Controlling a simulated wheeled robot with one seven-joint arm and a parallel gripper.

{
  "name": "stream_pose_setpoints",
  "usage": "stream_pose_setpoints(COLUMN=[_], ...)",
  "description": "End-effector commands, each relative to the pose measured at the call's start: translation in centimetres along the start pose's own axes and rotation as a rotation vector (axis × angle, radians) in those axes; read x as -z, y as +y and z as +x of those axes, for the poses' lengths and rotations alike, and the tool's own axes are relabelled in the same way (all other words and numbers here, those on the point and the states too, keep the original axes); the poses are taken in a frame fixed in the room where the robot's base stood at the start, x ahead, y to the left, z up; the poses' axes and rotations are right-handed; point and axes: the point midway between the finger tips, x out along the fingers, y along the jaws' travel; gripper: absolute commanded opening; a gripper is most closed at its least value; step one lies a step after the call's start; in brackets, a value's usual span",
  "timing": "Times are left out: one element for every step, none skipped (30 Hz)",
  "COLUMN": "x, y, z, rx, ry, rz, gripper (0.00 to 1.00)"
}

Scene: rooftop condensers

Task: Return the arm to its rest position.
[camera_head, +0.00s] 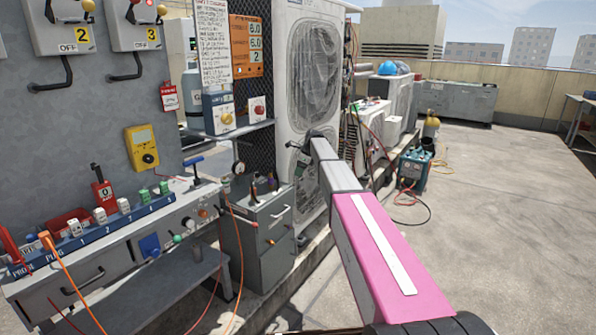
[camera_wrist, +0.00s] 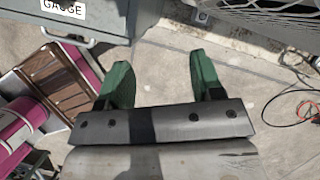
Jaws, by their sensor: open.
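My gripper (camera_wrist: 160,85) shows in the wrist view with two green fingers spread apart and nothing between them. Bare concrete floor lies beneath it, with the grey cabinet marked GAUGE (camera_wrist: 100,15) at the upper left. In the head view my arm, with a pink link, stretches forward from the lower right toward the large condenser unit (camera_head: 312,75). My gripper's fingers cannot be made out there. The arm's far end is near the condenser's front, to the right of the small grey cabinet (camera_head: 262,235).
A grey workbench (camera_head: 130,240) with numbered sockets stands at the left, below a yellow meter (camera_head: 146,148) and switch boxes (camera_head: 68,25). A blue-grey machine (camera_head: 413,172) with hoses stands beyond my arm. The concrete floor (camera_head: 500,220) at the right is clear.

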Motion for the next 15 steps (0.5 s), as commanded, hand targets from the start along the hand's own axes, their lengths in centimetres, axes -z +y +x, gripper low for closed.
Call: stream_pose_setpoints(x=[0.0,0.0,0.0,0.1,0.3,0.8,1.2,1.8,2.7,3.5,4.4,5.7,6.6,7.6,8.9], y=[0.0,0.0,0.1,0.2,0.6,1.2,2.0,2.9,4.4,5.7,7.1,9.1,10.7,12.3,14.3], z=[0.0,0.0,0.0,0.1,0.2,0.5,0.8,1.2,1.8,2.3,2.9,3.6,4.2,4.8,5.4], rx=[0.000,0.000,0.000,0.000,0.000,-0.001,-0.001,-0.002,-0.003,-0.004,-0.006,-0.010,-0.014,-0.020,-0.027], ry=[0.000,0.000,0.001,0.002,0.004,0.009,0.014,0.020,0.032,0.043,0.054,0.071,0.085,0.097,0.116], rz=[0.000,0.000,-0.001,-0.005,-0.013,-0.034,-0.055,-0.083,-0.133,-0.177,-0.227,-0.301,-0.360,-0.420,-0.500], gripper=[0.60,0.60,0.60,0.60,0.60,0.60,0.60,0.60,0.60,0.60,0.60,0.60,0.60,0.60,0.60])
